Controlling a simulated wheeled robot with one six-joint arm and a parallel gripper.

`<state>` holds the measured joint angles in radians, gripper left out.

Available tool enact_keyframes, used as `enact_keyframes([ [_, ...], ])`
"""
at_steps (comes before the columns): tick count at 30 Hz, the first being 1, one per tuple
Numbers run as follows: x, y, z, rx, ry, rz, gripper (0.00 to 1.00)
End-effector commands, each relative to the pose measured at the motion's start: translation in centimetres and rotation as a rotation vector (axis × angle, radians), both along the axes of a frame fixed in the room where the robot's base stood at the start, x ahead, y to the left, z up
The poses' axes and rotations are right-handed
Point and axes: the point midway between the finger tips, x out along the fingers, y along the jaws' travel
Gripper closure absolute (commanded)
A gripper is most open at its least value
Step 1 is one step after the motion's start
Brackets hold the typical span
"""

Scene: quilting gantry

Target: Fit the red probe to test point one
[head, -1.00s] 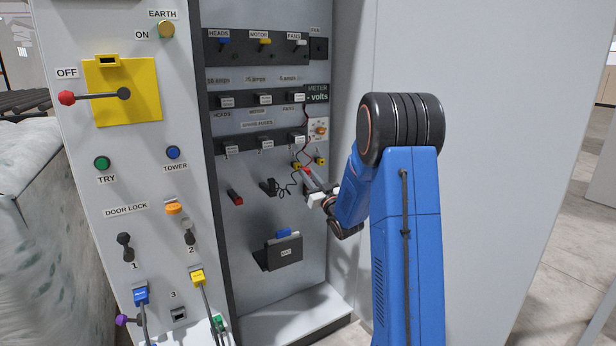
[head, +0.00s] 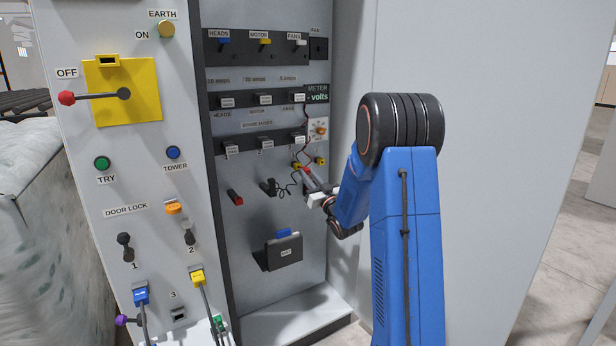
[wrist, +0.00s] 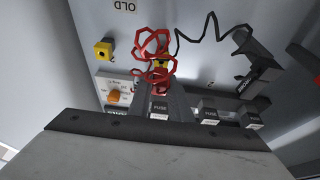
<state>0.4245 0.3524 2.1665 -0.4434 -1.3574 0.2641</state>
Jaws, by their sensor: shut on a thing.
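My gripper (head: 318,192) reaches into the open cabinet from the right, shut on the red probe (head: 307,173). The probe's red end points up and left, close to the left yellow test point (head: 296,166). Whether it touches cannot be told. A second yellow test point (head: 320,161) sits to the right. In the wrist view, the gripper's fingers (wrist: 162,92) end just below a coiled red lead (wrist: 155,45), which partly hides one yellow test point (wrist: 160,64). Another yellow test point (wrist: 103,50) shows clear on the left. The probe's tip is hidden.
The meter (head: 317,96) with its orange dial (head: 320,130) is above the test points. A black probe (head: 268,187) with a curled lead and a red holder (head: 235,197) are to the left. Rows of fuses (head: 265,143) are above. A dark box (head: 284,252) hangs below.

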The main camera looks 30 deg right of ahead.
Motion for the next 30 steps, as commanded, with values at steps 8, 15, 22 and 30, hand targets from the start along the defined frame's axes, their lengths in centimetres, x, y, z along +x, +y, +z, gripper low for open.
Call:
enact_keyframes([
  [8, 0.6, 0.0, 0.0, 0.000, 0.000, 0.000, 1.00],
  [15, 1.1, 0.0, 0.0, 0.000, 0.000, 0.000, 1.00],
  [22, 1.5, 0.0, 0.0, 0.000, 0.000, 0.000, 1.00],
  [30, 2.1, 0.1, 0.0, 0.000, 0.001, 0.000, 1.00],
])
